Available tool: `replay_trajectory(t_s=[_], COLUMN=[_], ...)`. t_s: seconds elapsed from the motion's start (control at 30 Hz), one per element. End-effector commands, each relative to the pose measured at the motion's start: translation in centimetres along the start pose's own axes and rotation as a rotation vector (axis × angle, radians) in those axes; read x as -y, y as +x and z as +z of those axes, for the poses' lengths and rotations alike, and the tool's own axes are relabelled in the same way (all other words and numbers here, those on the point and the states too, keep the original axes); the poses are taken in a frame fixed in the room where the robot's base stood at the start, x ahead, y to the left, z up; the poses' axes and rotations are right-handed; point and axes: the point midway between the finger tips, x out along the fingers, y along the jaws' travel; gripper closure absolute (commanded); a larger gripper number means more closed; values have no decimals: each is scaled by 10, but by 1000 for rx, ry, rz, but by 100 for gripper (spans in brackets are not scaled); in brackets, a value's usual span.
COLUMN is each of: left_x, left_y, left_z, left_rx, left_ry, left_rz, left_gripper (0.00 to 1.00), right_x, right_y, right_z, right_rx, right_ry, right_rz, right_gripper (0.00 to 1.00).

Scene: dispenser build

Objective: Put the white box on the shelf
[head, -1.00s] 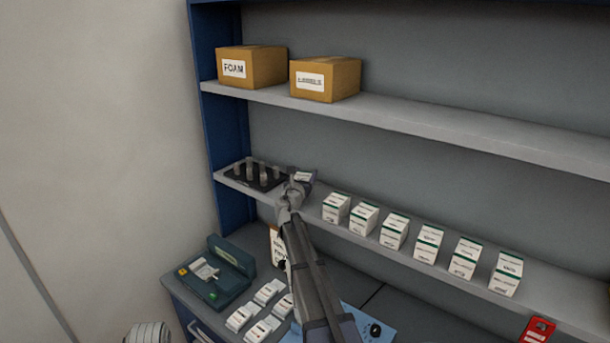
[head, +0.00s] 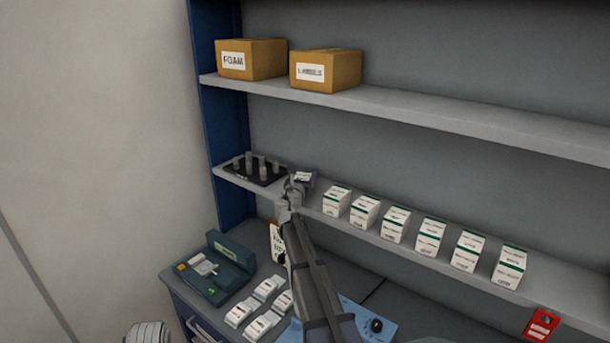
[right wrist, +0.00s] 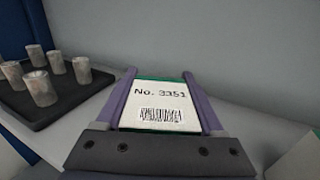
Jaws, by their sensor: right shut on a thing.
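The white box (right wrist: 160,105) has green edges, the print "No. 3351" and a barcode, and it fills the space between the jaws in the right wrist view. My right gripper (right wrist: 160,90) is shut on it, with one purple finger along each side. In the head view my right gripper (head: 300,183) is at the middle shelf (head: 400,245), between a black tray and a row of white boxes. The box is mostly hidden there by my own arm. I cannot tell whether the box touches the shelf. My left gripper is not in view.
A black tray (right wrist: 62,108) with several grey cylinders is close on the left. A row of white-and-green boxes (head: 365,211) stands on the right. Cardboard boxes (head: 252,60) sit on the shelf above. A green device (head: 215,268) and small white packs (head: 262,326) lie on the counter below.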

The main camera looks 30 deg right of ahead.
Motion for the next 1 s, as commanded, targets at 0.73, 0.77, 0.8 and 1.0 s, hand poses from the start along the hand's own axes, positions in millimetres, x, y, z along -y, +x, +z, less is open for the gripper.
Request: replay_trajectory(t_s=[0.73,0.77,0.8,1.0], left_x=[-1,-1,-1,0], left_y=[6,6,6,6], left_z=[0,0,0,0], left_rx=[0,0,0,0], left_ry=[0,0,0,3], left_rz=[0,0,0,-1], left_gripper=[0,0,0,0], right_x=[0,0,0,0], right_y=[0,0,0,-7], right_z=[-6,-6,-6,-6], right_rx=[0,0,0,0], right_ry=[0,0,0,0], right_rz=[0,0,0,1], right_gripper=[0,0,0,0])
